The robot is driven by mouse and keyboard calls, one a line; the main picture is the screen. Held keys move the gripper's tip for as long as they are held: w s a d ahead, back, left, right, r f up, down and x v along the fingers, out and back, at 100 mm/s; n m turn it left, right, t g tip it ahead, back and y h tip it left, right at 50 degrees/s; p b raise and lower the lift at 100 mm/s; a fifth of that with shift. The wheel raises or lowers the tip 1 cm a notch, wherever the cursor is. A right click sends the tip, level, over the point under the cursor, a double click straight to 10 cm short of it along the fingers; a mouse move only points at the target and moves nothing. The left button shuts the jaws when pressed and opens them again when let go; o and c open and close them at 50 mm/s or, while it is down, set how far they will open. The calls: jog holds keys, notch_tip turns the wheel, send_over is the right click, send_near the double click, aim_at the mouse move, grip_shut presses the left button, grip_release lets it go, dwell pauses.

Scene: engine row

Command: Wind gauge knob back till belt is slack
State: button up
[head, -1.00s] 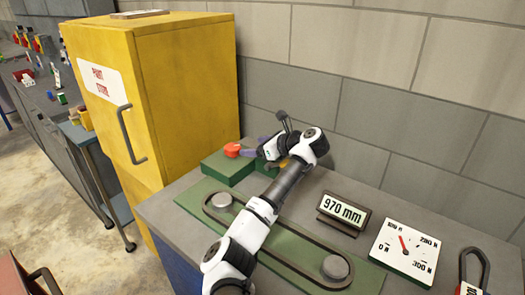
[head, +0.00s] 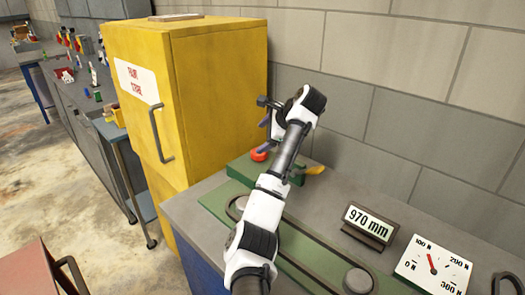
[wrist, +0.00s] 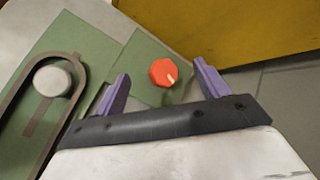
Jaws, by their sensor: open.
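The red knob (head: 259,154) sits on a green block (head: 243,168) at the back of the bench. In the wrist view the knob (wrist: 163,73) is octagonal with a pale pointer mark aimed to the lower right. My gripper (head: 266,146) is open and raised above the knob; its purple fingers (wrist: 158,88) stand apart with the knob between and beyond them. The dark belt (wrist: 55,54) loops round two grey pulleys (head: 358,281), partly hidden by my arm.
A display reading 970 mm (head: 369,224) stands beside the belt plate. A yellow handle (head: 315,169) juts from the block's right side. A yellow paint cabinet (head: 215,95) stands left of the bench, and a block wall (head: 345,110) rises behind.

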jog(key=a+r+n+g+h, duration=0.2)
jog(key=a+r+n+h, duration=0.2)
jog(key=n+h, duration=0.6)
jog(key=w+f+p, duration=0.1)
jog(key=f, duration=0.3)
jog(key=w+d+f+n+y+p, duration=0.1)
jog(key=w+f, duration=0.1)
jog(key=f, duration=0.2)
jog(key=w+d+f+n+p, duration=0.1)
jog(key=w+f+p, duration=0.1)
jog(key=f, duration=0.2)
jog(key=shift+w+d+f+y, duration=0.15)
jog(key=shift+w+f+y, duration=0.05)
jog(key=shift+f+y, duration=0.1)
jog(key=c, duration=1)
jog(key=shift+n, duration=0.3)
